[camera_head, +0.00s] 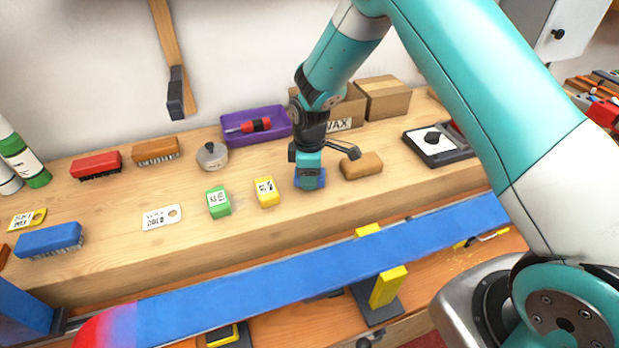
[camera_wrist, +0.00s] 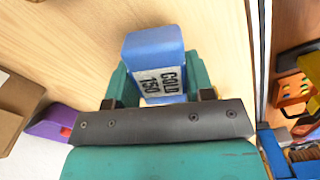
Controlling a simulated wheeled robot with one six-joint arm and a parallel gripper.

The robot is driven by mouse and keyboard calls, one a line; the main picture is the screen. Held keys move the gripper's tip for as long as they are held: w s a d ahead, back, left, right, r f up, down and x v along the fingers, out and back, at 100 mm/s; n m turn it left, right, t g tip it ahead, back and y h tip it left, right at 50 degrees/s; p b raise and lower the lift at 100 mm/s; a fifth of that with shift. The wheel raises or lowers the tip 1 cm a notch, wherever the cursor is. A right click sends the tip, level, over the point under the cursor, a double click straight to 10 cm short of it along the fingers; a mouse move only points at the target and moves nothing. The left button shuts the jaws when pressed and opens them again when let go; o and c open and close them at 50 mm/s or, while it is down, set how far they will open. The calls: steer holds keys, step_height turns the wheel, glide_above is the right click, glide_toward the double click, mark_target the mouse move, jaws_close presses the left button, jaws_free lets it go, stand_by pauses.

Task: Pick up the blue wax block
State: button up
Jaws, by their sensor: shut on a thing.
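The blue wax block (camera_wrist: 155,50) has a white label reading COLD 150 and sits between the two teal fingers of my gripper (camera_wrist: 150,88) in the wrist view. In the head view my gripper (camera_head: 309,177) points down over the wooden bench, shut on the blue block (camera_head: 312,184). Most of the block is hidden behind the fingers there. I cannot tell whether the block touches the bench or is slightly above it.
A yellow block (camera_head: 265,191) and a green block (camera_head: 218,202) stand left of my gripper. A brown block (camera_head: 361,166) lies close on the right. Behind are a purple tray (camera_head: 258,139) and cardboard boxes (camera_head: 384,98). A blue ski (camera_head: 290,277) runs along the front.

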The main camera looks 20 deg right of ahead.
step_height(320, 180, up, 19)
steer(key=b, duration=0.3)
